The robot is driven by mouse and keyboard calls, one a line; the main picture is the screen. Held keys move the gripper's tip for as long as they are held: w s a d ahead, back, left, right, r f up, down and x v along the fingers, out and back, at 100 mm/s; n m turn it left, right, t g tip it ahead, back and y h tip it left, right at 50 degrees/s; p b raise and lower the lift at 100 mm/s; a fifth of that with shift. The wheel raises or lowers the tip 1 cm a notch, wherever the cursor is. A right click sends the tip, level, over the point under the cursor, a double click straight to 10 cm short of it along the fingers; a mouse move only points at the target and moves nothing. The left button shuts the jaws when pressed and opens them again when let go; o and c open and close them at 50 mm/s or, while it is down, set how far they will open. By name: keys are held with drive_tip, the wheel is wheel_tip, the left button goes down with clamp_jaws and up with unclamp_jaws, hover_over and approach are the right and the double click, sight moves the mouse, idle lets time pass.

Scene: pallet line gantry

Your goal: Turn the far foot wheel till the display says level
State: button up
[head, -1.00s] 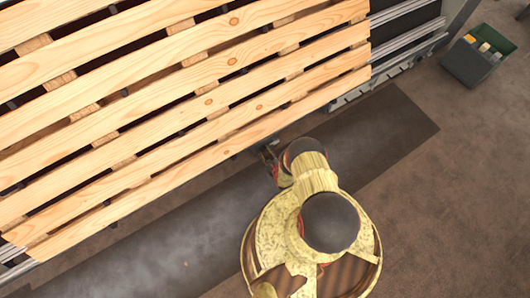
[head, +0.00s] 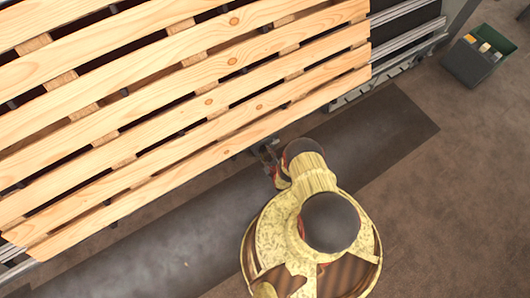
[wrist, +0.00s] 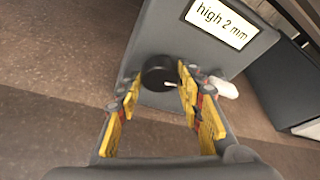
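In the wrist view a black round foot wheel (wrist: 157,72) with a white mark sits on the face of a grey housing (wrist: 190,35). Above it the display (wrist: 219,22) reads "high 2 mm". My gripper (wrist: 155,88) is open, its yellow fingers spread to the left and right of the wheel. The right fingertip is close to the wheel's right edge; I cannot tell whether it touches. In the head view my gripper (head: 268,155) is at the pallet's near edge, partly hidden by my arm, and the wheel is hidden there.
A wooden pallet (head: 205,100) lies on the line above my gripper. A dark mat (head: 385,135) covers the floor alongside. A green bin (head: 478,55) stands at the upper right. A white rounded piece (wrist: 223,87) is right of the wheel.

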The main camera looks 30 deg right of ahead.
drive_tip(key=o, duration=0.4)
drive_tip(key=shift+c, duration=0.2)
drive_tip(key=shift+d+m, duration=0.1)
drive_tip(key=shift+m, duration=0.2)
